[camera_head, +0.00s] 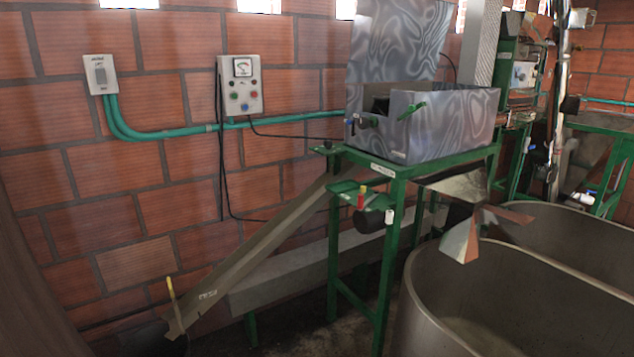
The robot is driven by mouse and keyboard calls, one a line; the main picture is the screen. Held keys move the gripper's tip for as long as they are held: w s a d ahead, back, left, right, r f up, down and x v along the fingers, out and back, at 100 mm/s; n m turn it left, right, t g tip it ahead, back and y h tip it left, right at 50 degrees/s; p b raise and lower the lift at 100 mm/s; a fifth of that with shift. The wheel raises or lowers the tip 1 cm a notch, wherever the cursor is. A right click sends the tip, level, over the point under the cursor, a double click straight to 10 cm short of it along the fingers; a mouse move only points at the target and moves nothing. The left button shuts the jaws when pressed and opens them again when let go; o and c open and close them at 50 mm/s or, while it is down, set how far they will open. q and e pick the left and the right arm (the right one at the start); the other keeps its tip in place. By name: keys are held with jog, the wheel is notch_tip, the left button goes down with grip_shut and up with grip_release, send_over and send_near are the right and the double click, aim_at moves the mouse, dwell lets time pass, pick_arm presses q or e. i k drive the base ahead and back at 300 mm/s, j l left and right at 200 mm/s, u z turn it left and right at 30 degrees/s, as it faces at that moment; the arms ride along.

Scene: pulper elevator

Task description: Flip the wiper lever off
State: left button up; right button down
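Several levers and handles show on the machine, and I cannot tell which one is the wiper lever. A green lever (411,110) sticks out, tilted, from the front of the grey metal hopper (445,127). A small blue-tipped handle (362,122) is at the hopper's left end. A short red handle (361,197) stands upright on the green frame below the hopper. A yellow-handled rod (171,289) stands at the low end of the sloping chute (255,255). Neither of my grippers is in view.
A control box (240,88) with a gauge and buttons and a light switch box (101,75) are on the brick wall. The green stand (394,215) carries the hopper. Large metal tanks (440,285) fill the lower right. Dark floor shows between chute and tanks.

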aim_at(349, 122)
jog(key=i, duration=1.6)
jog(key=i+u, duration=0.1)
jog(key=i, duration=0.55)
jog(key=i+l+u, duration=0.1)
jog(key=i, duration=0.55)
